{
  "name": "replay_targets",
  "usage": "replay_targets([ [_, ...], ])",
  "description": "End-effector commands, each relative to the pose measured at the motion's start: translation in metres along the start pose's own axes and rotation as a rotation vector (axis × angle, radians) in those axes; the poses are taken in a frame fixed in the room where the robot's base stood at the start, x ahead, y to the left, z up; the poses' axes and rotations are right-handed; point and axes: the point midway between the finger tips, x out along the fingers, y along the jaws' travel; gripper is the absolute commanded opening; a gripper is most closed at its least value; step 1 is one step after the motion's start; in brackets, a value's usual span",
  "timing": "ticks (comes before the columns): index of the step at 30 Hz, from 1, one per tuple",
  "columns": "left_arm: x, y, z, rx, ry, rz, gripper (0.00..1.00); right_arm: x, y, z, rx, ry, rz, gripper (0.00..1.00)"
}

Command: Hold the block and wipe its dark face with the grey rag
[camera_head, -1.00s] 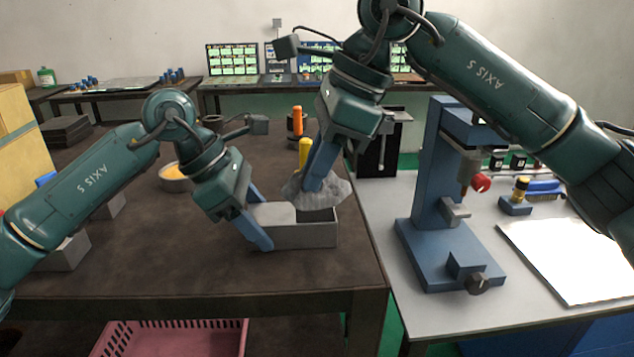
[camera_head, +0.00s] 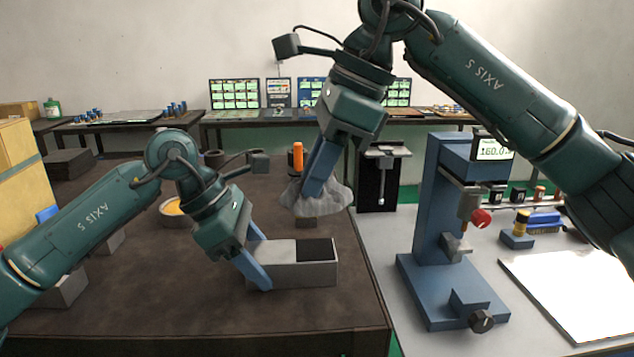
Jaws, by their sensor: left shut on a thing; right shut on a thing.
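The grey block (camera_head: 300,276) rests on the dark brown table (camera_head: 190,310). Its top has a pale left part and a dark face (camera_head: 316,249) on the right, uncovered. My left gripper (camera_head: 260,266) is shut on the block's left end, one blue finger in front of it and one behind. My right gripper (camera_head: 312,188) is shut on the grey rag (camera_head: 325,197). The rag hangs bunched around the fingertips, above and behind the block, apart from the dark face in the picture.
A blue press-like stand (camera_head: 428,220) is on the light table to the right, with a white sheet (camera_head: 575,275). An orange-handled thing (camera_head: 298,156) stands behind the rag. A round tin (camera_head: 174,210) is left of my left gripper. The table front is clear.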

Motion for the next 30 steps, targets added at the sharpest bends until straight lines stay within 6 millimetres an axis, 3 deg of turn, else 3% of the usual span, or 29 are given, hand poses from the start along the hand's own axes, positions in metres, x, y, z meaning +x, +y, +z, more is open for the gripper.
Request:
replay_targets([
  [11, 0.0021, -0.0001, -0.0019, -0.002, 0.005, -0.003, 0.33, 0.0004, 0.0001, -0.0001, 0.0, 0.0, 0.001, 0.0],
  [12, 0.0021, -0.0001, -0.0019, -0.002, 0.005, -0.003, 0.56, 0.0004, 0.0001, -0.0001, 0.0, 0.0, 0.001, 0.0],
  [18, 0.0012, 0.0, -0.0012, -0.002, 0.003, -0.001, 0.72, 0.0004, 0.0001, -0.0001, 0.0, 0.0, 0.001, 0.0],
  [21, 0.0008, 0.0001, -0.0008, -0.001, 0.002, -0.001, 0.8, 0.0003, 0.0001, -0.0001, 0.0, 0.0, 0.001, 0.0],
  [30, -0.0045, 0.0004, -0.0002, -0.001, 0.0, 0.001, 0.8, 0.0002, 0.0, -0.0001, 0.0, 0.0, 0.001, 0.0],
])
